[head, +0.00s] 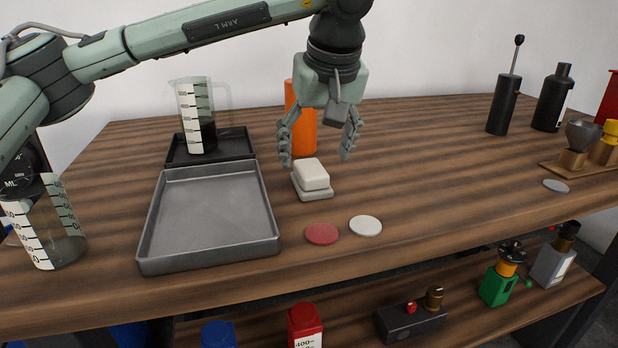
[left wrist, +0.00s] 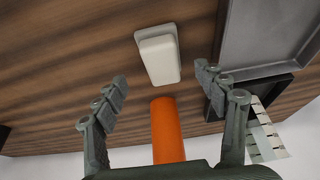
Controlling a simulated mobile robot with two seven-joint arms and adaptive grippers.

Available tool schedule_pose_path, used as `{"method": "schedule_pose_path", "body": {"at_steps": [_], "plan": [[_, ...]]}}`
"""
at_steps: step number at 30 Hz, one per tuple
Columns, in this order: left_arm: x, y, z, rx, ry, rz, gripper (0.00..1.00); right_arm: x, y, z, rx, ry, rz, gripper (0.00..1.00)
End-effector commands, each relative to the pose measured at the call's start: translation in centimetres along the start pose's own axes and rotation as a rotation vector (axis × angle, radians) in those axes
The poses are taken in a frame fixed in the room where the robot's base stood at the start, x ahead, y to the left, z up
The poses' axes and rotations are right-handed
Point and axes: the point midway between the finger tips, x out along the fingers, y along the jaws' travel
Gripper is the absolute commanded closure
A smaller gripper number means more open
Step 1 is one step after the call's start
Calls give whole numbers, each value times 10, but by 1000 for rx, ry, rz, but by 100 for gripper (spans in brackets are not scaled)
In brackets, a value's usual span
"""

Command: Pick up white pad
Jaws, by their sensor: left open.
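A white block (head: 311,175) with rounded edges sits on a light grey base on the wooden table, right of the grey tray. It also shows in the left wrist view (left wrist: 158,54), beyond the fingertips and roughly between them. A flat white round disc (head: 365,226) lies near the table's front edge, beside a red disc (head: 322,233). I cannot tell which of the two white things is the pad. My left gripper (head: 316,158) is open and empty, pointing down above and slightly behind the block, fingers spread to either side. My right gripper is not in view.
A grey metal tray (head: 145,232) lies left of the block. An orange cylinder (head: 304,135) stands close behind my left gripper. A measuring jug (head: 196,118) stands on a black tray behind. The table right of the block is largely clear.

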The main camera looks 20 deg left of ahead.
Motion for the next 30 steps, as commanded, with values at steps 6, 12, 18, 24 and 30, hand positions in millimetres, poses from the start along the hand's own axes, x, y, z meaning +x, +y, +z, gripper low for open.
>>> {"method": "schedule_pose_path", "body": {"at_steps": [6, 12, 18, 24, 30], "plan": [[32, -5, -2, -1, -3, -2, 28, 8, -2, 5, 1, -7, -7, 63], [49, -4, -2, -2, 0, 1, 28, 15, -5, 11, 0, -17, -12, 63], [49, -4, -2, -3, 0, 1, 28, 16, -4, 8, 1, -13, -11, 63], [49, -4, -2, -3, 0, 1, 52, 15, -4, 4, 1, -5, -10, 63], [49, -4, -2, -3, 0, 1, 77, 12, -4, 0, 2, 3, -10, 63]]}}
